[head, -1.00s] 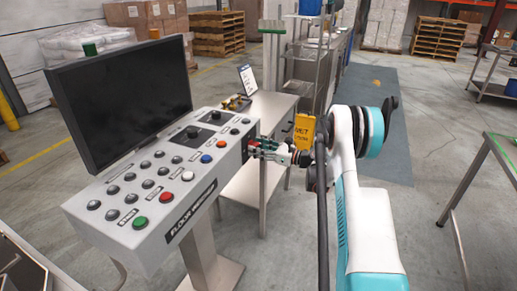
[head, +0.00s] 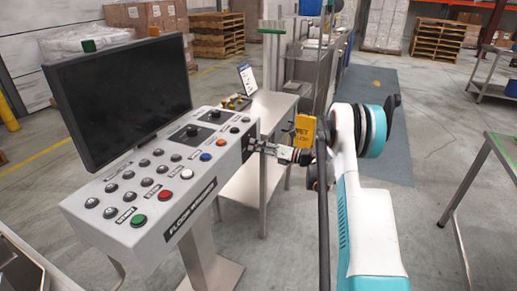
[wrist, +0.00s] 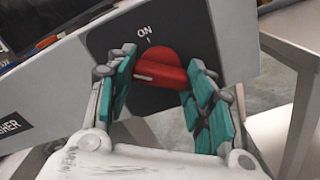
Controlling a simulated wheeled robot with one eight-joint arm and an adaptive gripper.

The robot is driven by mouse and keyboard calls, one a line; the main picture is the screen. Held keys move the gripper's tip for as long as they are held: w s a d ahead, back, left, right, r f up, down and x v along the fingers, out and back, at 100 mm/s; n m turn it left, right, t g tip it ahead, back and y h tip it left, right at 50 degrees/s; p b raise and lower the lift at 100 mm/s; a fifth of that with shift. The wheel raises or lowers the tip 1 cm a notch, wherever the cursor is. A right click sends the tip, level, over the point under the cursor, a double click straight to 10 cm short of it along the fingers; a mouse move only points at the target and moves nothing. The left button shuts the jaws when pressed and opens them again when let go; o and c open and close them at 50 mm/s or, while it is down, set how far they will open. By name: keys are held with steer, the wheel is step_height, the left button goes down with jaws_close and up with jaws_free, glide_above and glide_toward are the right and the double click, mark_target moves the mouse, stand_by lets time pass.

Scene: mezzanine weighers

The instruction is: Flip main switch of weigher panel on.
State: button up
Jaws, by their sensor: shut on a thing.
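The weigher panel (head: 150,235) is a pale grey sloped console with a dark screen (head: 120,98) above it. Its red main switch (wrist: 160,66) is a rotary knob on a dark plate on the panel's end face, with the word ON and a small mark above it in the wrist view. My gripper (wrist: 162,72) has its teal fingers on both sides of the knob and is shut on it. In the head view my gripper (head: 258,148) reaches the panel's right end from the right, and the knob is not clearly visible there. The knob's exact angle is hard to judge.
Several coloured buttons, including a green one (head: 138,220) and a red one (head: 165,195), cover the panel top. A steel table (head: 270,108) with a small tablet (head: 247,78) stands behind.

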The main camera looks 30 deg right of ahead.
steer(key=m+b, duration=0.1)
steer(key=m, duration=0.9)
steer(key=shift+m, duration=0.3)
stand_by(0.4)
steer(key=o, duration=1.1)
steer(key=shift+d, duration=0.1)
steer(key=shift+c, duration=0.2)
steer(key=v, duration=1.2)
